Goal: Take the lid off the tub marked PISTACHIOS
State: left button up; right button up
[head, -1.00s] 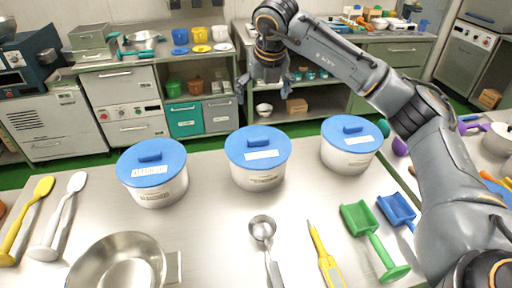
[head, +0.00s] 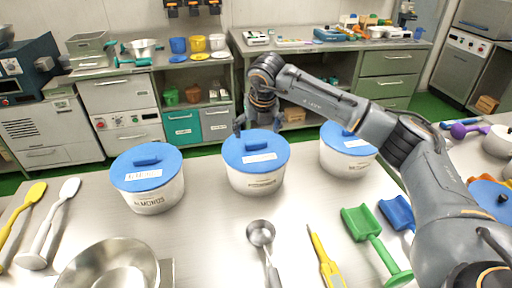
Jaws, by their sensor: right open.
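Three white tubs with blue lids stand in a row on the steel table. The left tub (head: 155,200) reads ALMONDS on its front. The middle tub (head: 258,182) and the right tub (head: 345,163) have labels too small to read for sure, so I cannot tell which says PISTACHIOS. The middle lid (head: 240,157) and the others sit on their tubs, each with a blue grip on top. My right gripper (head: 262,124) is open and empty, at the far side of the middle lid, its fingers spread around the lid grip's line; contact is unclear. My left gripper is out of view.
A steel bowl (head: 88,268), a ladle (head: 261,234), a yellow-handled tool (head: 324,258), a green scoop (head: 372,240) and a blue scoop (head: 398,212) lie in front of the tubs. White and yellow spatulas lie at left. My right arm passes over the right tub.

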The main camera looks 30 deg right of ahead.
aim_at(256, 142)
jog(key=shift+w+f+p, duration=0.2)
jog(key=shift+f+p, duration=0.15)
jog(key=shift+f, duration=0.1)
jog(key=p+x, duration=0.1)
jog(key=x, duration=0.2)
jog(key=shift+w+d+f+p, duration=0.1)
jog(key=shift+d+f+p, duration=0.1)
jog(key=shift+f+p, duration=0.1)
jog(key=shift+w+f, duration=0.2)
jog(key=shift+f, duration=0.25)
jog(key=shift+c, duration=0.3)
jog(key=c, duration=1.2)
jog(key=shift+r, duration=0.2)
